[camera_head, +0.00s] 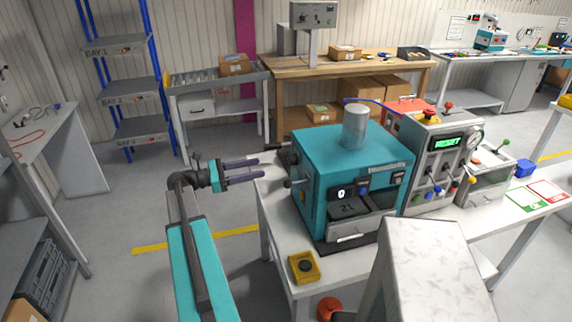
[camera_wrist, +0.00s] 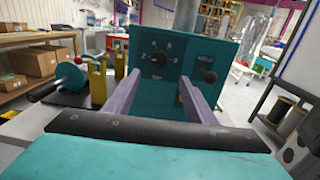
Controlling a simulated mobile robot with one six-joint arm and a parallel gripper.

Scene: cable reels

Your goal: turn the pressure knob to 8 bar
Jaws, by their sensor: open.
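The pressure knob (camera_wrist: 158,60) is a round dark knob on the teal machine's side panel, ringed by white numbers with "bar" below. Its pointer is too small to read surely. My gripper (camera_wrist: 158,78) is open and empty, its two purple-grey fingers either side of the knob in the wrist view. In the head view, my gripper (camera_head: 260,168) points at the left side of the teal machine (camera_head: 312,185), with a gap between them. A second black knob (camera_wrist: 209,76) with a white label sits to the right of the pressure knob.
A grey cylinder (camera_head: 355,128) stands on the machine. A yellow block with a black disc (camera_head: 304,267) lies at the table's near left corner. A grey control box (camera_head: 437,160) stands to the right. A teal reel-like part (camera_wrist: 70,78) and yellow posts are left of the panel.

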